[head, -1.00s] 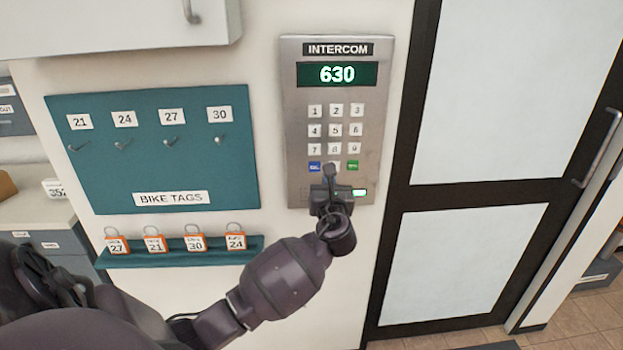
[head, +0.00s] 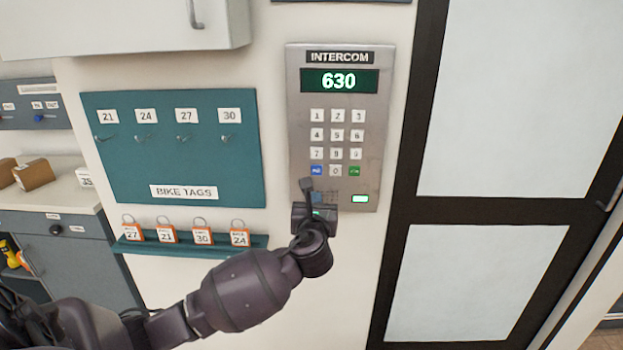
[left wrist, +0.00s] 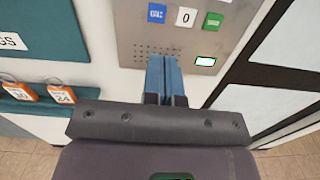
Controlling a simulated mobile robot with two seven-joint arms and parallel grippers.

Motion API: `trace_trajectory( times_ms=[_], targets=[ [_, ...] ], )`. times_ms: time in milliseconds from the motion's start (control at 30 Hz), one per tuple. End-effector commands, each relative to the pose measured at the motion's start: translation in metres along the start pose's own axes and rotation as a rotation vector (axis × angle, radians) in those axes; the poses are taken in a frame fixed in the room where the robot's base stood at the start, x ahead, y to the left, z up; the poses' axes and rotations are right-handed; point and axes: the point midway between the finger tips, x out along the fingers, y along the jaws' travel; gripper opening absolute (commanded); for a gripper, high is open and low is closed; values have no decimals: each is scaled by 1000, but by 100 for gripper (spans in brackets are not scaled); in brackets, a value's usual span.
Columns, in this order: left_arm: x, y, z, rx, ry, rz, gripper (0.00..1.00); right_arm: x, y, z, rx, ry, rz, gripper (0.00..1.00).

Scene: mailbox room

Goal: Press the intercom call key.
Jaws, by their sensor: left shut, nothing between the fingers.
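The steel intercom panel (head: 300,110) is on the wall, and its lit display (head: 339,81) reads 630. Below the number keys, the bottom row has a blue key (head: 316,170), the 0 key (head: 335,170) and a green key (head: 354,171). The small lettering on the coloured keys is hard to read. My left gripper (head: 306,185) is shut and empty, below and left of the blue key. In the left wrist view its fingers (left wrist: 164,62) point at the speaker holes below the keys, with the green key (left wrist: 213,20) up and right. Contact cannot be told. My right gripper is not in view.
A lit white indicator (head: 360,198) is at the panel's lower right. Left of the panel are a teal bike tag board (head: 150,160) with hooks and a ledge (head: 130,246) holding orange tags. A dark-framed door (head: 400,200) stands on the right.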

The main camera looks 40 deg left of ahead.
Motion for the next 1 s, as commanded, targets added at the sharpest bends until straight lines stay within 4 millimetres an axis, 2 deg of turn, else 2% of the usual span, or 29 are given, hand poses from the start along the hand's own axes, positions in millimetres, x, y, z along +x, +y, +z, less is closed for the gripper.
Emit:
trace_trajectory(
  times_ms=[667,833,1000],
  targets=[
    [-1,-2,-4,-46,38,-4,0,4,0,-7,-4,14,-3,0],
    [16,-2,-4,-44,37,-2,0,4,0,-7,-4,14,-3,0],
    [45,-2,-5,-45,38,-2,0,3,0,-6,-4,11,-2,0]
  ],
)
